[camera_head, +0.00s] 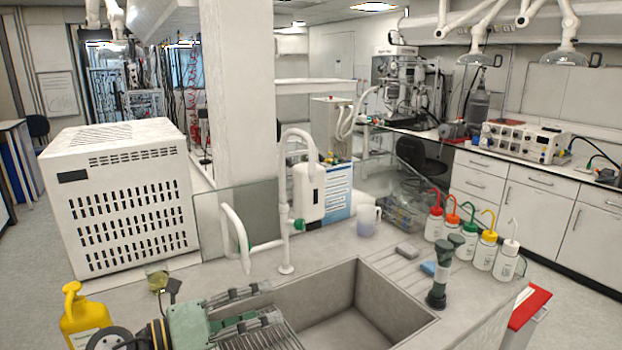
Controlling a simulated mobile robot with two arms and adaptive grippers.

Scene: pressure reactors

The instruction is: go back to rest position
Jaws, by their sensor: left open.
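My left gripper (270,314) comes in at the bottom, left of centre, over the front left edge of the sink. Its two ridged grey-green fingers are apart, with nothing seen between them. The lower finger is partly cut off by the bottom edge of the picture. My right gripper is not in view.
The sink (362,301) lies right of my gripper. A yellow bottle (85,318) stands to its left, and a white tap (286,225) rises behind. A dark green fitting (438,285) and several wash bottles (487,250) stand right. A white box unit (125,200) is back left.

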